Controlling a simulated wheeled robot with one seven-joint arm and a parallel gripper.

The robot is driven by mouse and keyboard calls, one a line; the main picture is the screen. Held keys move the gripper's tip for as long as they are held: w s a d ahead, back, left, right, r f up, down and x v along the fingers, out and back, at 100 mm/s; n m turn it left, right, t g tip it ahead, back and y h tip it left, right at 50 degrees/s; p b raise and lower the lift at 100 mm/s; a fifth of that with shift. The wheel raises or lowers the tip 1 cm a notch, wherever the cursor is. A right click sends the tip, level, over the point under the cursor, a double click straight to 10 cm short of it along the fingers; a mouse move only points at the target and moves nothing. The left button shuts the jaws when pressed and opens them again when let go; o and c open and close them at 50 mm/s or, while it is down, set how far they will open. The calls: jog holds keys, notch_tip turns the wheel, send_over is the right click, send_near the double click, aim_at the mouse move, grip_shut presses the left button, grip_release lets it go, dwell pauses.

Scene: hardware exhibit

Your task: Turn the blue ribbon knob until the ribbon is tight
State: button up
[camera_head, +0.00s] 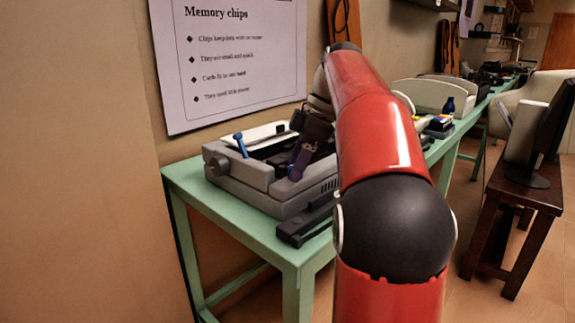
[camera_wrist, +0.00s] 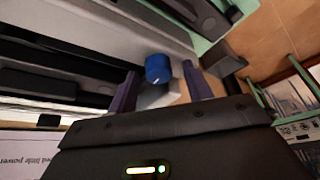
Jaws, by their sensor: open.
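A grey typewriter-like machine (camera_head: 262,180) with an open top stands on the green table (camera_head: 239,209). A blue knob (camera_wrist: 158,68) shows in the wrist view as a short round cap on a pale grey part. My gripper (camera_wrist: 160,80) is open, with its two purple fingers apart on either side of the knob in that view. I cannot tell whether they touch it. In the head view my gripper (camera_head: 301,160) reaches down over the machine, and a bit of blue shows at its fingertips. The ribbon cannot be made out.
A blue lever (camera_head: 241,145) stands up at the machine's left side, near a grey roller knob (camera_head: 217,164). A dark bar (camera_head: 305,226) lies at the table's front edge. A "Memory chips" poster (camera_head: 228,60) hangs on the wall behind. A dark wooden stool (camera_head: 524,190) stands at right.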

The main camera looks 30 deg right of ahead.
jog(key=shift+d, duration=0.1)
jog(key=shift+c, duration=0.2)
jog(key=c, duration=0.9)
jog(key=shift+m, duration=0.3)
